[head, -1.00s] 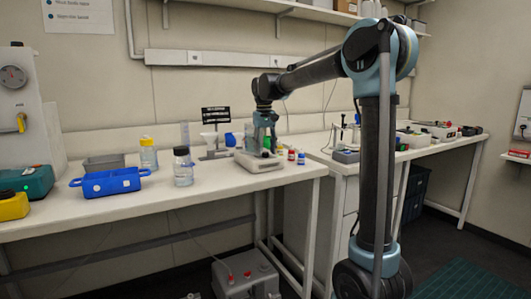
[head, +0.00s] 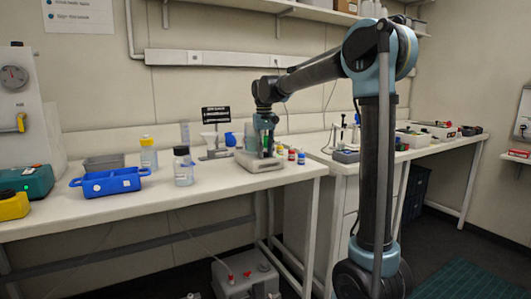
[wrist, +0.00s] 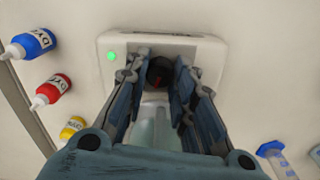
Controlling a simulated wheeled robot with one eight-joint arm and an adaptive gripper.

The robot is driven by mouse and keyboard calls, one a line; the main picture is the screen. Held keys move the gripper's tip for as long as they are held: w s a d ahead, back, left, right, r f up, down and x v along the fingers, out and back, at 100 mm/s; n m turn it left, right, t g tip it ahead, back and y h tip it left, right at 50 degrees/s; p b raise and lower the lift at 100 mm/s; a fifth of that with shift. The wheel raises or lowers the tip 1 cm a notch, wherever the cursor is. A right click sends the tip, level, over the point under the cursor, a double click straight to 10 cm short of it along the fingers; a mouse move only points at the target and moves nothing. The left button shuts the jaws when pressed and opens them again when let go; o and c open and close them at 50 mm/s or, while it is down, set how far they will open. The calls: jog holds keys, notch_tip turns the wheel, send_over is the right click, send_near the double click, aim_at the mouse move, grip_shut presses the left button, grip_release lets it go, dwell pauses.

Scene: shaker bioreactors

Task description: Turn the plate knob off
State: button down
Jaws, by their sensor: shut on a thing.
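The plate (head: 262,166) is a pale, low device on the bench in the head view. Its front panel (wrist: 205,55) fills the top middle of the wrist view, with a lit green light (wrist: 112,57) left of the knob. The dark round knob (wrist: 159,76), with a small reddish mark, sits between my fingertips. My gripper (wrist: 160,66) points down over the panel and is shut on the knob, its fingers on either side. It also shows over the plate in the head view (head: 265,150). The fingers hide the knob's sides, so its setting cannot be read.
Blue (wrist: 33,43), red (wrist: 52,92) and yellow (wrist: 72,128) dye bottles stand close beside the plate. A blue-capped clear cylinder (wrist: 276,158) lies at the wrist view's lower right. A blue tray (head: 110,182) and clear bottle (head: 183,168) stand left on the bench.

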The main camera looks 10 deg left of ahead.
jog(key=shift+n, duration=2.7)
jog(key=c, duration=1.3)
grip_release()
jog(key=shift+c, duration=0.2)
jog(key=shift+r, duration=0.1)
notch_tip(320, 180, up, 12)
